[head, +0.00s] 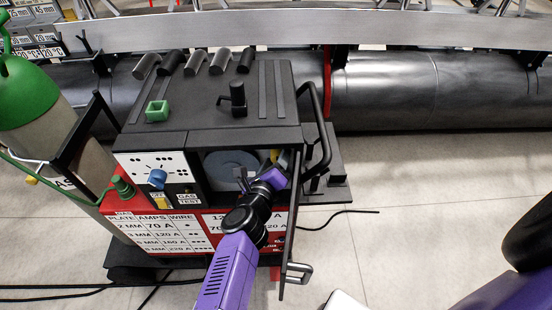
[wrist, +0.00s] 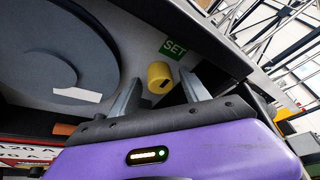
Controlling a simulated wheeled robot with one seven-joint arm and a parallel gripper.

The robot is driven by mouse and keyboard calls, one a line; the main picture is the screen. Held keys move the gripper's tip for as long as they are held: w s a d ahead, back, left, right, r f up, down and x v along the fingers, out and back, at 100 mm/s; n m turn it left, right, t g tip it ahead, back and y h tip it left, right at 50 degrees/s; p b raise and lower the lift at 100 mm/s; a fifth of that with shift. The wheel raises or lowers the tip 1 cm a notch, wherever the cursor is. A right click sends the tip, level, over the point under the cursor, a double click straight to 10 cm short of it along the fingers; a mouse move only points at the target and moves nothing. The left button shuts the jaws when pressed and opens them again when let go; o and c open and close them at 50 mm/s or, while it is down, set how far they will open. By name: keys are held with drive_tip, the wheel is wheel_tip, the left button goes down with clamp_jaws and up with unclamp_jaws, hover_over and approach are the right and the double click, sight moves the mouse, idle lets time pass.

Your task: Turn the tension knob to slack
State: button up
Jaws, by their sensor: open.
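The tension knob is most likely the yellow knob (wrist: 159,74) with a dark mark on its face, beside a green SET label (wrist: 174,47) in the wrist view. In the head view, a bit of yellow (head: 274,156) shows inside the machine's open compartment, partly hidden by my gripper. My gripper (head: 272,172) reaches into that compartment. Its two fingers (wrist: 160,84) are open, with the knob showing in the gap between their tips. I cannot tell whether either finger touches it. No slack marking is readable.
A wire spool (wrist: 50,50) fills the left of the wrist view. The welding machine (head: 215,135) has a black handle and an open door (head: 292,215) at right. A blue dial (head: 157,178) sits on its front panel. A green-topped cylinder (head: 45,125) stands left.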

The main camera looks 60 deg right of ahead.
drive_tip(key=shift+c, duration=0.4)
clamp_jaws()
drive_tip(key=n+b, duration=0.1)
drive_tip(key=n+h+b, duration=0.1)
drive_tip(key=shift+f+n+g, duration=0.25)
drive_tip(key=shift+n+g, duration=0.05)
drive_tip(key=shift+n, duration=0.1)
drive_tip(key=n+h+b, duration=0.2)
drive_tip(key=n+b, duration=0.1)
drive_tip(key=n, duration=0.1)
drive_tip(key=shift+f, duration=0.1)
drive_tip(key=shift+n+t+h+b, duration=0.65)
drive_tip(key=shift+n+b, duration=0.4)
drive_tip(key=shift+n, duration=1.1)
drive_tip(key=shift+n+t+h+b, duration=0.6)
drive_tip(key=shift+n+b, duration=0.45)
drive_tip(key=shift+n, duration=1.1)
